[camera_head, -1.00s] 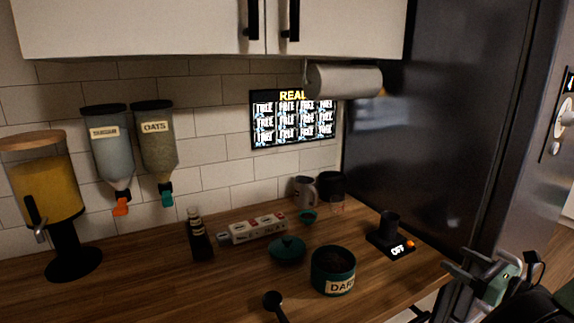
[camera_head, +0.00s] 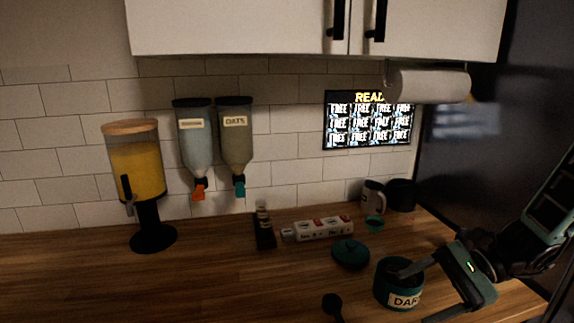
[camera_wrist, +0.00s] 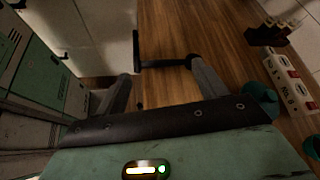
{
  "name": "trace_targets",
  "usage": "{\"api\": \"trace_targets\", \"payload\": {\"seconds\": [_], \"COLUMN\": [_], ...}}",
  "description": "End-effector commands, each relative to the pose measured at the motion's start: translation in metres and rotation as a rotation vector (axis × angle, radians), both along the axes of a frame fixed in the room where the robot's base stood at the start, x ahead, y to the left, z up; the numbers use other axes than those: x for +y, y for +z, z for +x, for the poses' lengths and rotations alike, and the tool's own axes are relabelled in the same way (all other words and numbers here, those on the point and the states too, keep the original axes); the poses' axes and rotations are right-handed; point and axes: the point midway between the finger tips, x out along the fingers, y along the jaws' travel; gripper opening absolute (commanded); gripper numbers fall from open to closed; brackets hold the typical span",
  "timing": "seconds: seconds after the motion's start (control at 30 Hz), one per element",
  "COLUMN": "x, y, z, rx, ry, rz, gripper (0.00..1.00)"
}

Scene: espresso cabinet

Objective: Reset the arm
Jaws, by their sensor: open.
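My gripper (camera_head: 408,296) is at the lower right in the head view, in front of the dark green canister (camera_head: 403,300) labelled "DAR…". One finger crosses in front of the canister's top in the picture; I cannot tell whether it touches. The other finger reaches toward the bottom edge. In the wrist view my gripper (camera_wrist: 158,70) has its two fingers spread apart with nothing held. A dark bar (camera_wrist: 165,63) shows between them; I cannot tell what it is. Part of the canister is hidden by my gripper.
A green lid (camera_head: 350,254), a black scoop (camera_head: 332,304), a power strip (camera_head: 322,229) and a white mug (camera_head: 373,197) stand on the wooden counter (camera_head: 215,285). A juice dispenser (camera_head: 138,172) stands left. The dark fridge (camera_head: 470,150) is at the right, behind my arm.

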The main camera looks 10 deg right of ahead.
Motion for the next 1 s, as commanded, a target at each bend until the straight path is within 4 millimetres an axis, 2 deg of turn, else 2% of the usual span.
{"api": "trace_targets", "payload": {"seconds": [0.03,0.1,0.3,0.47,0.7,0.83,1.0], "x": [0.021,0.043,0.093,0.122,0.159,0.177,0.193], "y": [0.003,0.005,0.010,0.017,0.033,0.043,0.053], "z": [-0.006,-0.016,-0.046,-0.069,-0.098,-0.110,-0.121], "rx": [-0.018,-0.046,-0.169,-0.314,-0.620,-0.798,-0.961], "ry": [0.120,0.270,0.687,1.004,1.437,1.618,1.752], "rz": [-0.058,-0.132,-0.339,-0.493,-0.694,-0.770,-0.821], "gripper": [0.71,0.71,0.71,0.71,0.71,0.71,0.71]}}
